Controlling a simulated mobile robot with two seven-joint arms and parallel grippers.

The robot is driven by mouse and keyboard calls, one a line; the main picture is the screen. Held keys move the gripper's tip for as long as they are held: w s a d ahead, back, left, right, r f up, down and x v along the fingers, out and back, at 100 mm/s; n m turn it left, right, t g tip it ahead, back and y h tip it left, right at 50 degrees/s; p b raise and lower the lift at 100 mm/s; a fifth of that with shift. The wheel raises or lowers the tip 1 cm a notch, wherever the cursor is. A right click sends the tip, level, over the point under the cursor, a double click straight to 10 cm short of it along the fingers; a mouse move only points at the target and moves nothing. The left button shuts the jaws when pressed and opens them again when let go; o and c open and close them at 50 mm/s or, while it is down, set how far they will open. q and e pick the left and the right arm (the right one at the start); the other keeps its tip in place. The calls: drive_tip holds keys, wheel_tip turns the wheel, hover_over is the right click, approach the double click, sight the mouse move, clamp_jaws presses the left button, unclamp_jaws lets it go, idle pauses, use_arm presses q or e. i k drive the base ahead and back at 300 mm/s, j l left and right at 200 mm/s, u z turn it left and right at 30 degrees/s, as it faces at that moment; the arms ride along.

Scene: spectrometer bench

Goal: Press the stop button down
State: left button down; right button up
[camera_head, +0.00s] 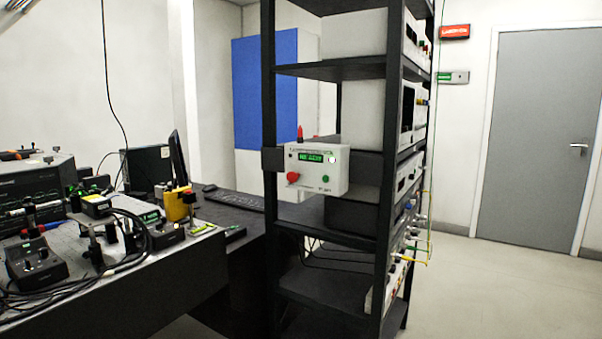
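A white control box (331,181) is fixed to the side of the black rack, facing me. It has a green lit display (316,156). A large red round button (293,177) is at its lower left, and a smaller green button (325,179) is at its lower right. A red lamp or knob (300,133) stands on top of the box. Which of these is labelled as the stop button is too small to read. Neither of my grippers is in view.
The black rack (383,200) holds several instruments. At left, an optical bench (190,270) carries devices and cables. A black desk with a keyboard (232,198) lies behind. Open floor (490,285) is on the right, leading to a grey door (530,140).

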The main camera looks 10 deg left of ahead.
sight(292, 176)
drive_tip(key=i+j+z, duration=0.1)
drive_tip(key=i, duration=0.45)
drive_tip(key=i+j+z, duration=0.1)
drive_tip(key=i, duration=0.45)
